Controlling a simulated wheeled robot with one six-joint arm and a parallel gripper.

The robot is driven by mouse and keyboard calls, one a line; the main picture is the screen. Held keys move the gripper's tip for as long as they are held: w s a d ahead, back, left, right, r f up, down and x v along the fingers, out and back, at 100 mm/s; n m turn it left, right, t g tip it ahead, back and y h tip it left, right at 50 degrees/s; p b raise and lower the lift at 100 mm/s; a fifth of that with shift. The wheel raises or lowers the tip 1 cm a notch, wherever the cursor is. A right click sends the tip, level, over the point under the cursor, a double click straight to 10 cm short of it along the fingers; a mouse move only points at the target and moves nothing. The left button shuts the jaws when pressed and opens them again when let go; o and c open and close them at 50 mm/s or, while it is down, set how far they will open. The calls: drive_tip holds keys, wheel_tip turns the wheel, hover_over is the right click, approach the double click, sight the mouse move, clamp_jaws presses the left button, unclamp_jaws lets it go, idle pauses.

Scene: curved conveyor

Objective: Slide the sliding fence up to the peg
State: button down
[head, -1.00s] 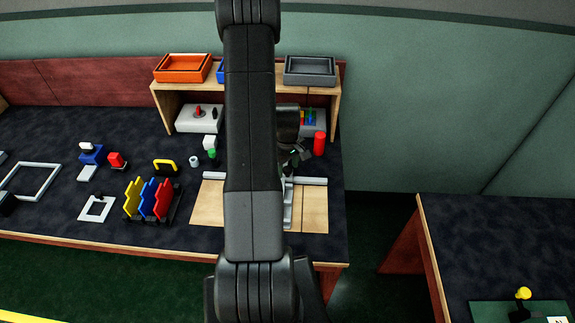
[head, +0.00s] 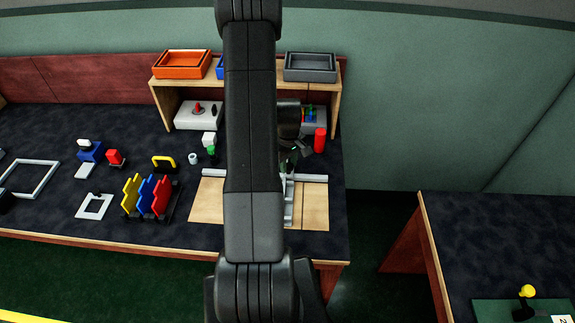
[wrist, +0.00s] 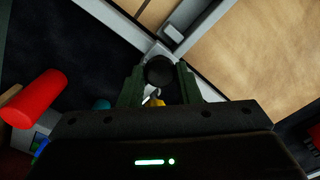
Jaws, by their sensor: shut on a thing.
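The sliding fence (head: 308,178) is a long pale grey bar across the back of a wooden board (head: 207,205). In the wrist view the fence (wrist: 110,20) runs diagonally, with a round black knob (wrist: 160,70) on it. My gripper (wrist: 159,82) is shut around this knob, one dark green finger on each side. A grey track (head: 288,205) splits the board and runs forward from the fence. A small grey block (wrist: 172,32) sits on the track, close to the knob; I cannot tell whether it is the peg. My arm hides the middle of the board in the head view.
A red cylinder (head: 320,140) stands behind the board's right end. A wooden shelf (head: 337,100) with an orange tray (head: 182,65) and a grey tray (head: 310,67) stands at the back. Yellow, blue and red upright plates (head: 146,195) stand left of the board.

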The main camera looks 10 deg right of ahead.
drive_tip(key=c, duration=1.1)
unclamp_jaws()
drive_tip(key=shift+o, duration=0.2)
drive_tip(key=shift+r, duration=0.15)
wheel_tip(320, 180, up, 14)
drive_tip(key=b, duration=0.1)
drive_tip(key=shift+f+b, duration=0.2)
drive_tip(key=shift+b, duration=0.1)
wheel_tip(320, 180, down, 14)
drive_tip(key=shift+r+p, duration=0.1)
drive_tip(key=shift+p, duration=0.95)
